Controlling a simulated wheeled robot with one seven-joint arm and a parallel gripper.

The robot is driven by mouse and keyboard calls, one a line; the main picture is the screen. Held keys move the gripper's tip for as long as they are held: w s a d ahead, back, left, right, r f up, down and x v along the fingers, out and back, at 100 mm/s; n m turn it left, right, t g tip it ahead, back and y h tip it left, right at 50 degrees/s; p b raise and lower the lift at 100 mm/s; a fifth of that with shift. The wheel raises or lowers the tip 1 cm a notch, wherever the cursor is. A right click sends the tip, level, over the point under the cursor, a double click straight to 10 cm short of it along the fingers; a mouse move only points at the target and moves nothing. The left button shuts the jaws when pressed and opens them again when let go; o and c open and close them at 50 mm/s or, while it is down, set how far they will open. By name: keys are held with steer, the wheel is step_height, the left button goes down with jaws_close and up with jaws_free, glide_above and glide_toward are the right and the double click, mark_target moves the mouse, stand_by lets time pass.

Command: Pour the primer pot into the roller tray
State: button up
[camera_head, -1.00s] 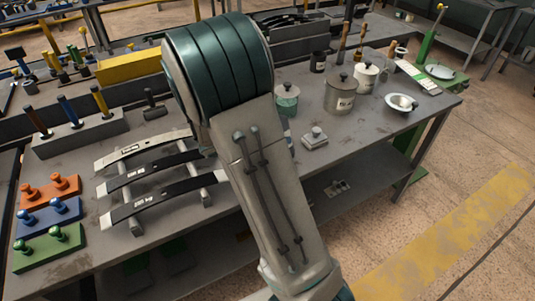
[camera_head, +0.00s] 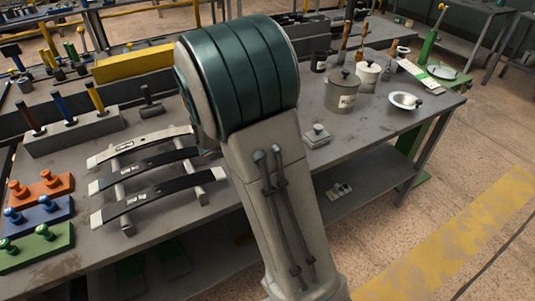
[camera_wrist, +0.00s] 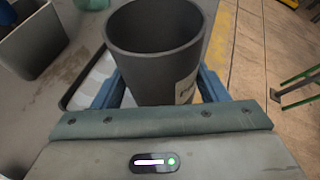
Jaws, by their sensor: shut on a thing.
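A dark grey open pot (camera_wrist: 150,65), with a pale label partly in view, fills the middle of the wrist view; it appears to be the primer pot. My gripper (camera_wrist: 158,90) is shut on it, one blue finger on each side. Its inside is dark and I cannot make out its contents. Behind and left of the pot is a pale, dark-rimmed tray (camera_wrist: 88,82), possibly the roller tray, mostly hidden by the pot and gripper. In the head view my arm hides the gripper and the held pot.
A dark bin (camera_wrist: 32,42) stands left of the tray. On the bench, a lidded grey pot (camera_head: 343,93), a white pot (camera_head: 367,76) and a white bowl (camera_head: 404,100) stand to the right. A rack of curved leaf springs (camera_head: 150,170) is on the left.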

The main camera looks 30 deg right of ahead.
steer(key=shift+w+f+m+t+b, duration=0.15)
steer(key=shift+f+m+t+b, duration=0.2)
steer(key=shift+b, duration=1)
steer(key=shift+r, duration=0.1)
steer(key=shift+m+t, duration=0.55)
steer(key=shift+m, duration=0.2)
steer(key=shift+r+b, duration=0.45)
steer(key=shift+r, duration=2)
steer(key=shift+f, duration=0.1)
